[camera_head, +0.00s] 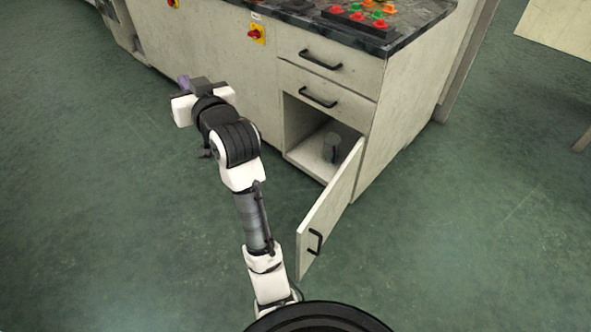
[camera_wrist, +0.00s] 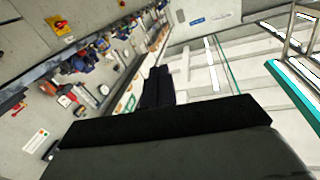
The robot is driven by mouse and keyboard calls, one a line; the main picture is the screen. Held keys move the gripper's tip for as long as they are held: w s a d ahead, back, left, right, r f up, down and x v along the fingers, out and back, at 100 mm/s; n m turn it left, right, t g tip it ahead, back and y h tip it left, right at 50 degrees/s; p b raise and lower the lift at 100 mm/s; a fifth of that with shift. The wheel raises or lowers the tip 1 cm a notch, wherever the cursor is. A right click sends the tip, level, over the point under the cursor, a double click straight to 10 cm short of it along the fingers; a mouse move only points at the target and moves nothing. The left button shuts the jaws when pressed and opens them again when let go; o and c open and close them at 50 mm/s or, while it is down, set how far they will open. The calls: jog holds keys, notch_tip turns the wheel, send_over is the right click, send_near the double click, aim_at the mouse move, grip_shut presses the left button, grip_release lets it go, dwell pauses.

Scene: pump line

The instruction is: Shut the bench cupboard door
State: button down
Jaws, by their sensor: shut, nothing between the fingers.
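The bench cupboard door (camera_head: 331,214) is a pale panel standing wide open in the head view. It is hinged at the cupboard's right side and swings out toward me, with a black handle (camera_head: 315,241) near its free edge. The open cupboard (camera_head: 308,160) sits under two drawers. My gripper (camera_head: 184,84) is up and left of the door, well apart from it, in front of the bench's plain panels. Its dark fingers (camera_wrist: 157,87) show shut and empty in the wrist view. The door does not show there.
A grey cylindrical container (camera_head: 331,147) stands inside the cupboard. Yellow-and-red switches (camera_head: 257,34) are on the bench front. Green floor (camera_head: 430,250) is clear right of the door.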

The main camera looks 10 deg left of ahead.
jog(key=w+d+f+m+g+h+p, duration=0.2)
jog(key=w+d+f+m+h+p, duration=0.15)
jog(key=d+f, duration=0.65)
jog(key=w+d+f+m+g+h+p, duration=0.2)
jog(key=d+f+m+p, duration=0.15)
jog(key=d+f, duration=0.6)
jog(key=m+g+y+p, duration=0.1)
jog(key=m+g+p, duration=0.4)
jog(key=p, duration=0.1)
send_near(305, 231)
jog(key=x, duration=0.5)
jog(key=shift+s+f+p, duration=0.2)
jog(key=shift+f+p, duration=0.15)
jog(key=shift+w+a, duration=0.15)
jog(key=shift+a, duration=0.2)
jog(key=shift+a, duration=0.1)
